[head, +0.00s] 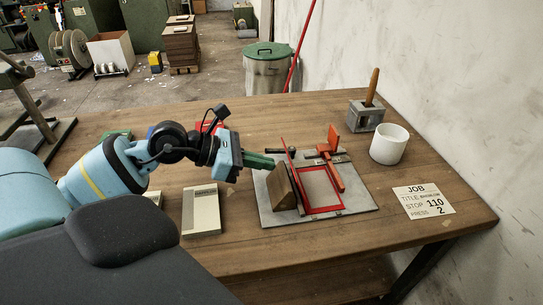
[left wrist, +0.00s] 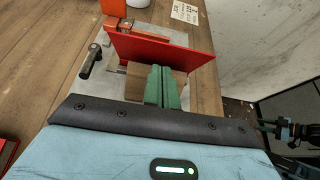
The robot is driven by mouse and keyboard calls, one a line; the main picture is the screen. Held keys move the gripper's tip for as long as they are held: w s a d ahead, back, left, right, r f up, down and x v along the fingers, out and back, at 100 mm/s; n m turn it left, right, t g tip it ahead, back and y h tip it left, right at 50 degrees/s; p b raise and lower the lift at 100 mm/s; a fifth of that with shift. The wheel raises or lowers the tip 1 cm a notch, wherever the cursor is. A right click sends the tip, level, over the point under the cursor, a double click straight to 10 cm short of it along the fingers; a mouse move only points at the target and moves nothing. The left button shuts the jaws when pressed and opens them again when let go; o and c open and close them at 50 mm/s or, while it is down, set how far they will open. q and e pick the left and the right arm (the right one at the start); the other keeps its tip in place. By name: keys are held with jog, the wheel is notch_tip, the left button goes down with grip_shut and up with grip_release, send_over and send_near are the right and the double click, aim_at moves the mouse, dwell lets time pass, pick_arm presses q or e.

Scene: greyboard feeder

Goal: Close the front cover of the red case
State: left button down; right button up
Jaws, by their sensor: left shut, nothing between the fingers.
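The red case lies open on a grey metal plate (head: 355,207) in the head view. Its red frame (head: 342,207) is flat and its thin red front cover (head: 296,172) stands up, seen nearly edge-on. The cover (left wrist: 165,50) shows broad and tilted in the left wrist view. A wooden block (head: 281,188) sits on the left side of the cover. My left gripper (head: 272,161) has its green fingers shut and empty, on the block's side of the cover; I cannot tell whether they touch it. What looks like my right gripper (left wrist: 266,127) shows small at the right edge of the left wrist view.
An orange-red upright piece (head: 333,142) stands at the plate's back. A white cup (head: 389,145), a grey holder with a wooden handle (head: 366,115) and a job card (head: 424,201) are to the right. A pale box (head: 201,210) lies left of the plate on the wooden table (head: 270,262).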

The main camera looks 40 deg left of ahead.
pick_arm(q)
jog(key=shift+w+d+r+p, duration=0.3)
jog(key=shift+w+d+r, duration=0.1)
jog(key=shift+w+d, duration=0.35)
jog(key=shift+w, duration=0.1)
jog(key=shift+r, duration=0.1)
